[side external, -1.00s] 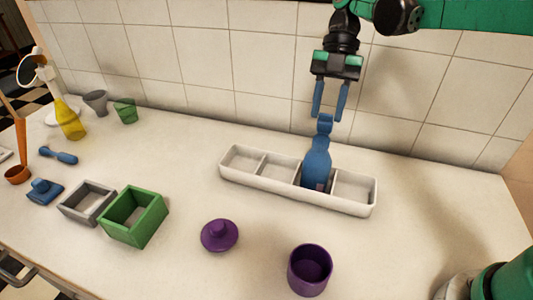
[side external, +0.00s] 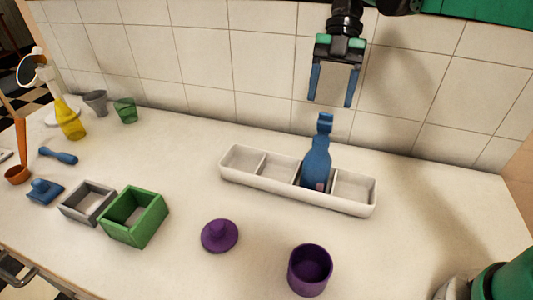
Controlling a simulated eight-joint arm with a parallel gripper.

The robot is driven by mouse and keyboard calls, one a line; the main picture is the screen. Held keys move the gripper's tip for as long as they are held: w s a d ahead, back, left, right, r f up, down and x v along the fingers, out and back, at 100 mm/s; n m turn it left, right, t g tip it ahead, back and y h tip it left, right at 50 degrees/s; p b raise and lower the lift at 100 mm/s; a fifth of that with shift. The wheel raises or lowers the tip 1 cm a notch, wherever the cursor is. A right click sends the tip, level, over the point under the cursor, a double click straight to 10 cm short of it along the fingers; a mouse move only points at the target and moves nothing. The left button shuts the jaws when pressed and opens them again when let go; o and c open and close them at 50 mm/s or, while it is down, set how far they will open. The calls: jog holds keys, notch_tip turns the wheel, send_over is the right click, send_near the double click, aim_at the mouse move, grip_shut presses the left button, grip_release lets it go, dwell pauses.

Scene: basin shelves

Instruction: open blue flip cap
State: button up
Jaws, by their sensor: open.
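A blue bottle (side external: 317,160) stands in a compartment of a long white divided tray (side external: 340,203), the third one from the left. Its blue flip cap (side external: 325,120) is on top of the bottle neck; I cannot tell whether the cap is open or closed. My gripper (side external: 331,103) is above the bottle, pointing down, with its two blue fingers wide apart and nothing between them. The fingertips are apart from the cap and a little above it.
A purple lid (side external: 220,236) and a purple pot (side external: 310,270) stand in front of the tray. A green square box (side external: 134,220), a grey square box (side external: 87,205) and a yellow bottle (side external: 70,120) are at the left. A tiled wall (side external: 200,60) is close behind. The counter right of the tray is clear.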

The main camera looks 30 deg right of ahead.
jog(key=v, duration=0.3)
